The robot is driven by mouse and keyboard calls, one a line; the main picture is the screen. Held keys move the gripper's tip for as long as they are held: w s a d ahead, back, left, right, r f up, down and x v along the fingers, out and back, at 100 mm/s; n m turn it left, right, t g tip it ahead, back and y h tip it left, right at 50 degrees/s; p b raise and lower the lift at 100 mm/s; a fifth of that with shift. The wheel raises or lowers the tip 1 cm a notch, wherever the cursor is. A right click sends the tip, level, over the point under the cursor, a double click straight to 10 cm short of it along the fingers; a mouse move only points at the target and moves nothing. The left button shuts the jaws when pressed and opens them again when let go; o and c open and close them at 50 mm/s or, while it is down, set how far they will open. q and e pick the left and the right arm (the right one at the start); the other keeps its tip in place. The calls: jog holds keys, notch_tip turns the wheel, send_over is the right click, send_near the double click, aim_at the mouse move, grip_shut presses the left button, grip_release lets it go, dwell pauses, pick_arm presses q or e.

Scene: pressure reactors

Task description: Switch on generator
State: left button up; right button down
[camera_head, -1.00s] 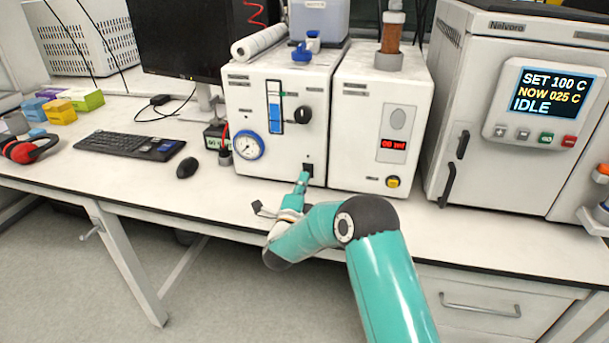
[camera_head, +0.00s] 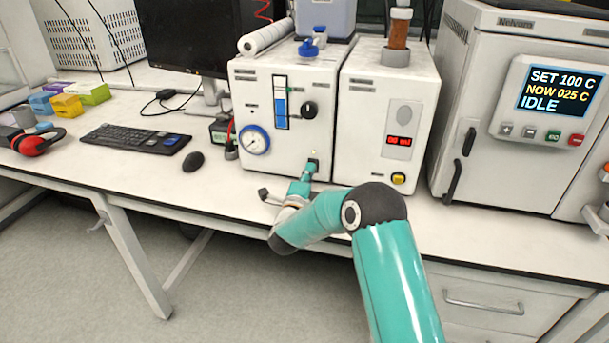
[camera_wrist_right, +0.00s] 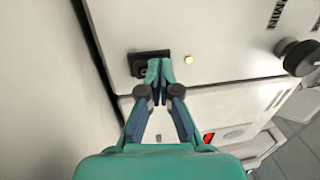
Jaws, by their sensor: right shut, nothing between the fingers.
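The generator appears to be the white box (camera_head: 266,100) with a round blue-rimmed gauge, a blue level tube and a black knob. Its black switch (camera_wrist_right: 139,64) is low on the front panel, partly hidden by my fingers. A small lamp beside the switch glows yellow (camera_wrist_right: 188,59); it also shows in the head view above my fingertips (camera_head: 314,153). My right gripper (camera_head: 311,168) is shut and empty, with its fingertips at the switch. It also shows in the wrist view (camera_wrist_right: 159,70). Contact there is hard to tell. My left gripper is not in view.
A second white box (camera_head: 375,130) with a red display and yellow button adjoins on the right. Farther right stands a large oven (camera_head: 480,130) showing IDLE. A mouse (camera_head: 193,161) and keyboard (camera_head: 137,138) lie left. The bench front between mouse and gripper is clear.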

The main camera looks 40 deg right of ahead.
jog(key=shift+s+a+f+b, duration=0.1)
jog(key=shift+s+a+b, duration=0.05)
jog(key=shift+a+b, duration=0.15)
jog(key=shift+b+v, duration=0.85)
jog(key=shift+v, duration=0.4)
jog(key=s+a+r, duration=0.1)
jog(key=s+a, duration=0.1)
jog(key=s+a+r+b, duration=0.1)
jog(key=s+a, duration=0.1)
jog(key=a, duration=0.1)
jog(key=s+a+r, duration=0.1)
jog(key=s+a, duration=0.1)
jog(key=a, duration=0.1)
jog(key=shift+s+a+b, duration=0.15)
jog(key=shift+s+b, duration=0.1)
jog(key=shift+b, duration=0.1)
